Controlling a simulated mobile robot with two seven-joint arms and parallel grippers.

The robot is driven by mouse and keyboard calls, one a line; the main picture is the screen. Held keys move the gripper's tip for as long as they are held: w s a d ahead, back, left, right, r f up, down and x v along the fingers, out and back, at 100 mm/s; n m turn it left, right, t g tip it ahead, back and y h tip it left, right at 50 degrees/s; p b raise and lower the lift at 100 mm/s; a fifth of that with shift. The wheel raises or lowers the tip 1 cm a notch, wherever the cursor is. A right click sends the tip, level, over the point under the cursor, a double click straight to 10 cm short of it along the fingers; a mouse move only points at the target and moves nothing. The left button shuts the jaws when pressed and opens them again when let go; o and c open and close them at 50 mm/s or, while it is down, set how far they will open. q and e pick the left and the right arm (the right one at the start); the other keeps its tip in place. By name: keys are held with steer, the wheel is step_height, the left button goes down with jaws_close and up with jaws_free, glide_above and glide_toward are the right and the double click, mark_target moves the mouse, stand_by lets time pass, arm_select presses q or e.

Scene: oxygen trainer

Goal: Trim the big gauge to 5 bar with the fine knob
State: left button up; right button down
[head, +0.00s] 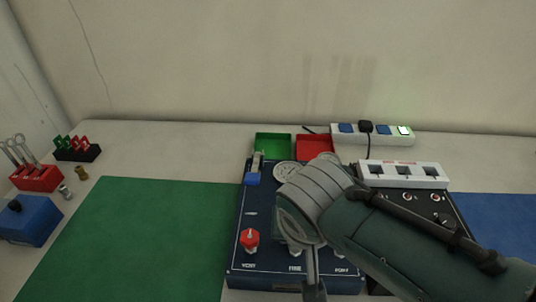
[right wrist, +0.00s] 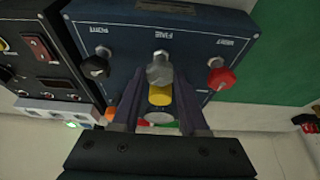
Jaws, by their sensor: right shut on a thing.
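The dark blue trainer panel (head: 262,205) lies on the bench, with the big round gauge (head: 287,173) at its upper middle. My arm partly covers the gauge, and its reading is too small to tell. My right gripper (right wrist: 160,82) is shut on the fine knob, with a finger on each side. A yellow part (right wrist: 160,95) shows between the fingers. In the head view my right arm hides most of the fine knob. My left gripper is in neither view.
A blue lever (head: 253,172), green tray (head: 272,146) and red tray (head: 315,146) are near the panel's back. A black switch box (right wrist: 38,50) adjoins it.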

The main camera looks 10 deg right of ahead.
steer(key=shift+c, duration=2.1)
jaws_free()
steer(key=shift+r, duration=0.1)
steer(key=shift+s+r+p, duration=0.15)
steer(key=shift+r+p, duration=0.2)
steer(key=p+v, duration=0.3)
steer(key=v, duration=0.6)
steer(key=shift+s, duration=0.15)
